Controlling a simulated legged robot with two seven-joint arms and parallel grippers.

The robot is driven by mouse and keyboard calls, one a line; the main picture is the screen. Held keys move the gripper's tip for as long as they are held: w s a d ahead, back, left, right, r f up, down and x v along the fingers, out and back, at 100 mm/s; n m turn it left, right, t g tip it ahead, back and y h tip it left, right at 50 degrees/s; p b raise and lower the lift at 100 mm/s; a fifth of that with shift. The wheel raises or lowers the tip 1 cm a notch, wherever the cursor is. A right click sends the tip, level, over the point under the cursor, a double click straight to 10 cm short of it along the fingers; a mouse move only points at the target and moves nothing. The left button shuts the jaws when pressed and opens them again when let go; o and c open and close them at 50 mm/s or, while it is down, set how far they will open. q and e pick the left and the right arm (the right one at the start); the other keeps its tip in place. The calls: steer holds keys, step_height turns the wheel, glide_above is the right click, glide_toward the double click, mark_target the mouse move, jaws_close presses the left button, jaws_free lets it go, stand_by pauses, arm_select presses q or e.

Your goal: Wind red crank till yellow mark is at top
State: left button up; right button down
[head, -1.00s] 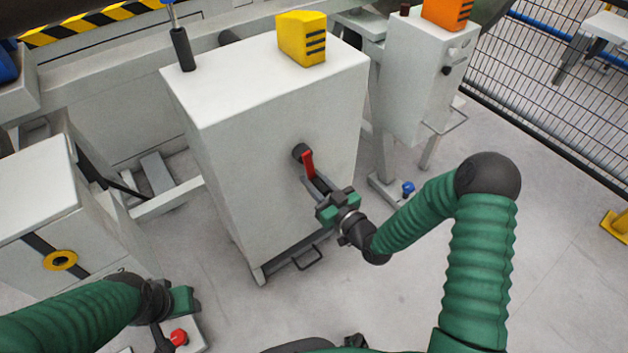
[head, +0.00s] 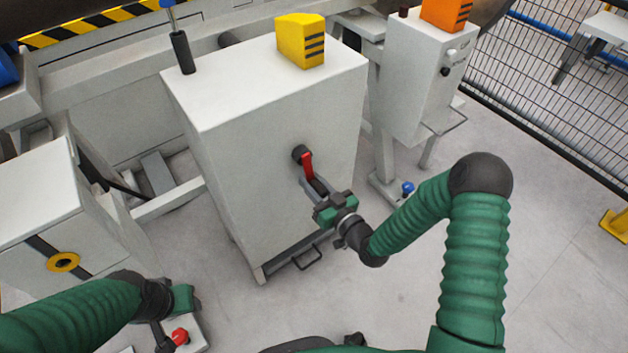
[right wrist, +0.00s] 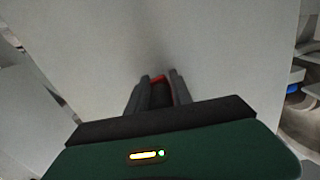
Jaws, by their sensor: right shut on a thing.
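The red crank (head: 307,165) sits on the front face of the pale grey cabinet (head: 270,150), with its black hub at the upper left of the red arm. My right gripper (head: 313,186) is shut on the crank's dark handle at the lower end of the red arm. In the right wrist view the two fingers stand either side of the dark handle (right wrist: 161,94), with a bit of red beyond it. I cannot make out a yellow mark on the crank. My left gripper is at the lower left and its fingers are not clearly seen.
A yellow block with dark stripes (head: 301,42) and a black lever (head: 182,52) stand on the cabinet top. A second cabinet (head: 425,75) with an orange block (head: 447,14) stands to the right. A red button (head: 179,336) is near my left arm. Open floor lies right of the cabinet.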

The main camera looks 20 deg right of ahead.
steer(key=shift+s+a+f+m+y+p, duration=0.1)
steer(key=shift+s+a+m+y+p, duration=0.2)
steer(key=shift+a+p, duration=0.35)
steer(key=c, duration=1.2)
jaws_free()
steer(key=shift+a, duration=0.15)
steer(key=shift+d, duration=0.2)
steer(key=shift+s+d, duration=0.15)
steer(key=shift+s, duration=0.15)
steer(key=p+v, duration=0.4)
steer(key=v, duration=1.2)
